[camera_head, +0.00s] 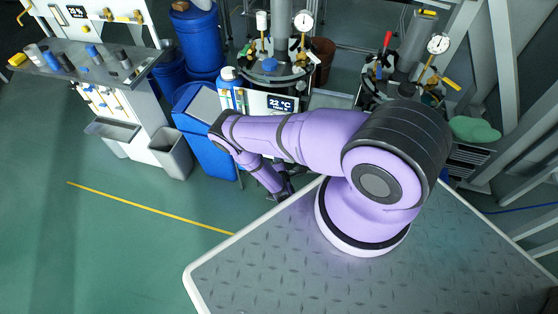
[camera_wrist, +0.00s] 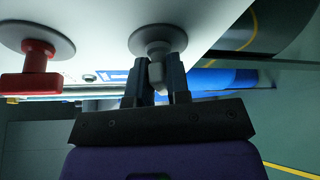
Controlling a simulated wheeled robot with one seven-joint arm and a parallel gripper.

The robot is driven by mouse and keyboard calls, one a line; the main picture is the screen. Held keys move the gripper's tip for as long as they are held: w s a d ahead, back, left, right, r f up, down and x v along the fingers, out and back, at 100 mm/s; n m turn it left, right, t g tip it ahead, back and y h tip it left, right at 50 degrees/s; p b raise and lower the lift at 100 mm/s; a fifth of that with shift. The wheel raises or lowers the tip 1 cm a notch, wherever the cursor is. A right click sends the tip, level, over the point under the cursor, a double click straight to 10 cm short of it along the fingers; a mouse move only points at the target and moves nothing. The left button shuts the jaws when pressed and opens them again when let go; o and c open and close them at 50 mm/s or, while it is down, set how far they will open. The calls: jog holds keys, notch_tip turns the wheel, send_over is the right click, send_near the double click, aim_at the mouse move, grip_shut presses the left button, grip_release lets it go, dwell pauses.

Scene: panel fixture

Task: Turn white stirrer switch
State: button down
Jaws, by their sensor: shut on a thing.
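The white stirrer switch (camera_wrist: 157,44) shows in the wrist view as a pale knob on a round grey base, mounted on a white panel (camera_wrist: 100,20). My gripper (camera_wrist: 158,76) is shut on the knob, with one dark finger on each side of it. The fingers hide part of the knob, so its exact turn is hard to read. In the head view my gripper (camera_head: 284,192) is low in front of the fixture, and my arm hides the switch there.
A red switch (camera_wrist: 38,62) on a like round base sits left of the white one. In the head view a display reading 22 °C (camera_head: 281,104) is above my arm. Blue drums (camera_head: 197,40) and a grey bin (camera_head: 170,152) stand to the left. Green floor is free at lower left.

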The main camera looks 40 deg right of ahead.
jog(key=shift+s+f+m+t, duration=0.1)
jog(key=shift+m+t, duration=0.6)
jog(key=shift+m, duration=0.9)
jog(key=c, duration=1.2)
grip_release()
jog(key=shift+o, duration=0.2)
jog(key=shift+a, duration=0.1)
